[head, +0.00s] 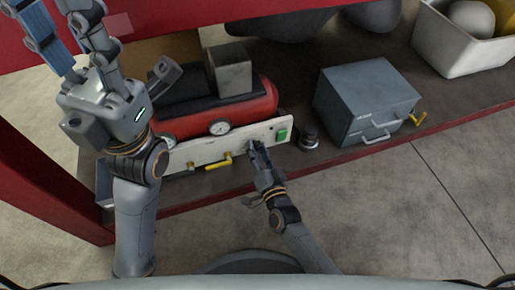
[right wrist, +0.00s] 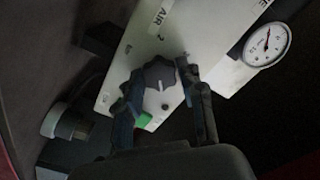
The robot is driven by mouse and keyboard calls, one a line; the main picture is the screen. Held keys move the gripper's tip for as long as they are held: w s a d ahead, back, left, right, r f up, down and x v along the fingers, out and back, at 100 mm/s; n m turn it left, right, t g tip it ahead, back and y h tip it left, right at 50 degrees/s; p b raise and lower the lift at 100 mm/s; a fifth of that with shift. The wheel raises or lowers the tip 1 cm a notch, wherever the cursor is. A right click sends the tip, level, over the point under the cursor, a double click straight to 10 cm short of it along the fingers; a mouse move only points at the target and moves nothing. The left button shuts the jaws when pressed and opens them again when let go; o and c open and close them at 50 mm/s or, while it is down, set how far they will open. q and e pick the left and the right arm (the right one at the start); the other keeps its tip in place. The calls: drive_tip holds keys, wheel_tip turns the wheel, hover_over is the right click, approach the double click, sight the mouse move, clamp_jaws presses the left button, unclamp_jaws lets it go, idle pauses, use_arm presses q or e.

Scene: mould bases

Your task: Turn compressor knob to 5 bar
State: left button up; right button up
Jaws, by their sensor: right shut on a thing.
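The compressor is a red tank (head: 262,97) with a white front panel (head: 185,155) on the shelf. In the right wrist view, the dark knob (right wrist: 159,73) sits on the panel, with a light pointer line on its face. My right gripper (head: 257,150) is shut on the knob, with a finger on each side of it; it also shows in the right wrist view (right wrist: 158,90). The round pressure gauge (right wrist: 267,45) has its needle pointing roughly upward; its numbers are too small to read. My left gripper (head: 68,25) is open and empty, raised at the upper left.
A green switch (head: 282,134) is at the panel's right end. Yellow handles (head: 218,161) stick out below the panel. A small dark round object (head: 309,139) and a grey drawer box (head: 366,100) stand to the right. A white bin (head: 450,50) is farther right.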

drive_tip(key=shift+m, duration=0.5)
drive_tip(key=o, duration=1.2)
wheel_tip(320, 180, up, 10)
